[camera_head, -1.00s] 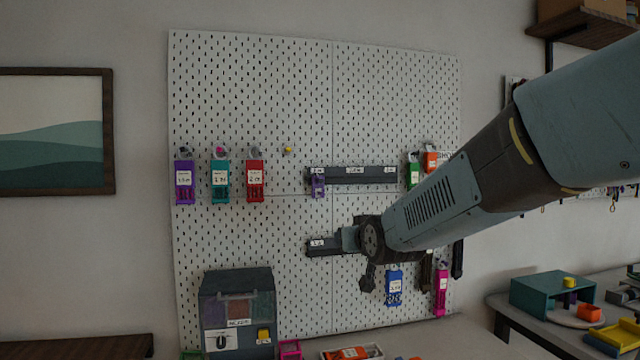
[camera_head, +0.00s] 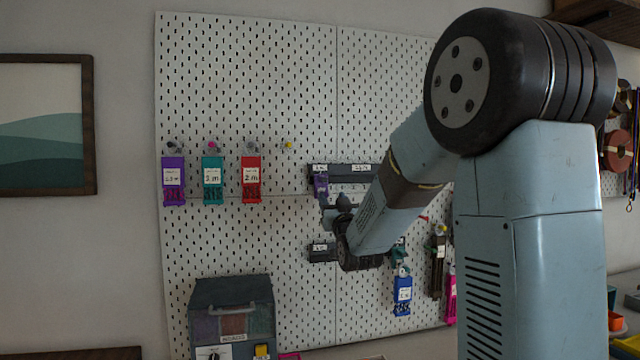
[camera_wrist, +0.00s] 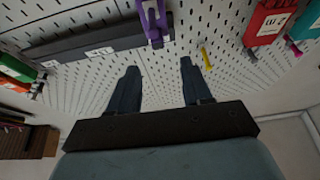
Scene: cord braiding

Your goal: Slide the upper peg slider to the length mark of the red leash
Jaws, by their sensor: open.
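The upper rail (camera_head: 350,170) is a dark bar with white mark labels, too small to read surely. The purple peg slider (camera_head: 320,184) sits at its left end, and shows at the top of the wrist view (camera_wrist: 152,22), where left and right look reversed. The red leash card (camera_head: 251,178), labelled "2 m", hangs left of the rail; a red card also shows in the wrist view (camera_wrist: 268,22). My gripper (camera_wrist: 160,66) is open and empty, its fingers pointing at the board below the slider in that view. In the head view my gripper (camera_head: 334,207) is just below the slider, partly hidden by my wrist.
A lower rail (camera_head: 321,250) lies under my wrist. Purple (camera_head: 173,180) and teal (camera_head: 213,180) cards hang left of the red one. A yellow peg (camera_head: 288,145) sticks out above and left of the rail. A blue card (camera_head: 402,292) hangs lower right.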

